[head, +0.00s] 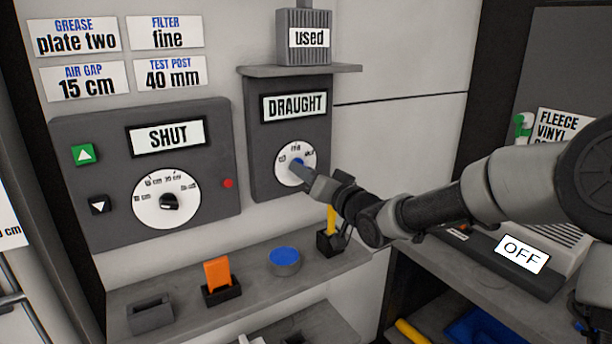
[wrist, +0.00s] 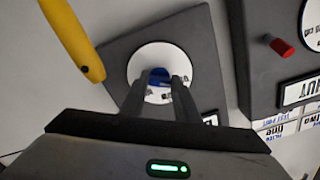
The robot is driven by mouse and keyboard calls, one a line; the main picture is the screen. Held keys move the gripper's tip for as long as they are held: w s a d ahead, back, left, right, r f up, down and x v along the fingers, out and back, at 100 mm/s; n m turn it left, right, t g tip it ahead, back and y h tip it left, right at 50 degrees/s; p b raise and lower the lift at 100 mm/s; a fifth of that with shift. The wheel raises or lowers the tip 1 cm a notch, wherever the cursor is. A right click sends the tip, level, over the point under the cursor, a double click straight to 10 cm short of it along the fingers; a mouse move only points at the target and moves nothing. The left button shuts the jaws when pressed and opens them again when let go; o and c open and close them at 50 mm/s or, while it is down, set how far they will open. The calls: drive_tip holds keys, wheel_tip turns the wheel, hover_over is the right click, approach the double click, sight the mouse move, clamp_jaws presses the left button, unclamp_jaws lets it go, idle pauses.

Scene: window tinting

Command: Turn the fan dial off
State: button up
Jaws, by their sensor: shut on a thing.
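The fan dial is a white round face (head: 284,172) with a blue knob (head: 297,163), on a dark grey panel (head: 262,132) with a display reading DRAUGHT. My gripper (head: 300,167) reaches it from the right in the head view. In the wrist view, the two fingers of my gripper (wrist: 160,84) are closed on the blue knob (wrist: 159,75) in the middle of the white face (wrist: 147,57). The fingers hide part of the knob and the face. The small marks around the dial are too blurred to tell the setting.
A second panel reading SHUT (head: 212,183) with a black dial (head: 168,202) is left of the fan panel. Below, a shelf (head: 245,284) bears an orange piece (head: 217,272) in a holder and a blue-topped round tin (head: 284,261). A yellow handle (wrist: 72,36) stands close to my gripper.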

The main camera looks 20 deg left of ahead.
idle(0.3)
drive_tip(key=o, duration=1)
drive_tip(key=shift+o, duration=0.2)
drive_tip(key=shift+d, duration=0.1)
drive_tip(key=p+v, duration=0.3)
drive_tip(key=v, duration=1.4)
drive_tip(key=shift+s, duration=0.2)
